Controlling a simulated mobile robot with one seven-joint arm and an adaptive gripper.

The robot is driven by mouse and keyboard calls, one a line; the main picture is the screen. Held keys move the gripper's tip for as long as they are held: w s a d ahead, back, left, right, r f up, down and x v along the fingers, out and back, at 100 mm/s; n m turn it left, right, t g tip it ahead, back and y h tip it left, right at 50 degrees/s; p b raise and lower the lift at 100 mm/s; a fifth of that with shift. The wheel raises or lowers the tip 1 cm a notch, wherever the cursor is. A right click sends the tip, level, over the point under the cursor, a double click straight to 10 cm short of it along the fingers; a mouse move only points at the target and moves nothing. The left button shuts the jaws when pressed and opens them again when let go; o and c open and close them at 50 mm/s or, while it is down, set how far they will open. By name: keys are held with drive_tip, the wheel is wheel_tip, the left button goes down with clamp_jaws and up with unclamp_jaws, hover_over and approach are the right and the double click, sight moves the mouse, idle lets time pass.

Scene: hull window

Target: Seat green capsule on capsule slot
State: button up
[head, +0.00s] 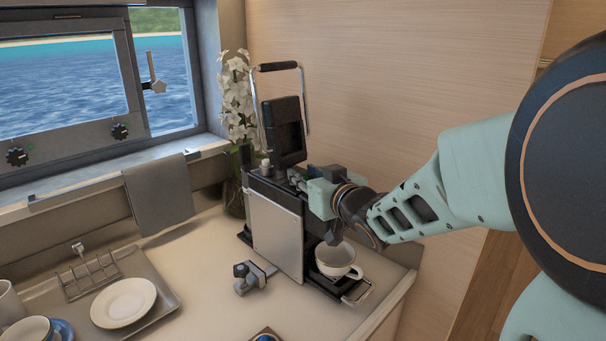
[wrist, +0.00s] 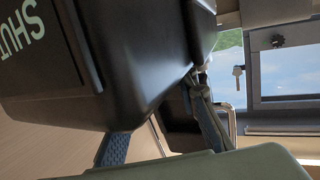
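The black and silver capsule machine (head: 275,225) stands on the counter with its upright black lid (head: 283,132) raised. My gripper (head: 296,178) is at the top of the machine, just in front of the lid. In the wrist view the lid (wrist: 90,60), lettered SHUT, fills the upper left and covers the area between my fingertips. Two blue-grey finger parts show apart below it, but whether they hold anything is hidden. I cannot make out the green capsule or the capsule slot in either view.
A white cup (head: 336,261) sits on the machine's front drip tray. A small dark clamp-like item (head: 252,277) lies on the counter. A tray (head: 168,308) with a plate (head: 123,302) is at left. White flowers (head: 237,95) stand behind the machine. A blue item (head: 265,338) shows at the bottom edge.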

drive_tip(key=shift+p+v, duration=0.35)
drive_tip(key=shift+v, duration=1.05)
drive_tip(key=shift+s, duration=0.1)
drive_tip(key=shift+o, duration=0.6)
drive_tip(key=o, duration=0.5)
drive_tip(key=shift+r, duration=0.1)
drive_tip(key=shift+c, duration=0.2)
drive_tip(key=shift+o, duration=0.3)
drive_tip(key=o, duration=0.3)
drive_tip(key=shift+o, duration=0.4)
drive_tip(key=o, duration=0.4)
drive_tip(key=shift+c, duration=0.2)
drive_tip(key=shift+o, duration=0.2)
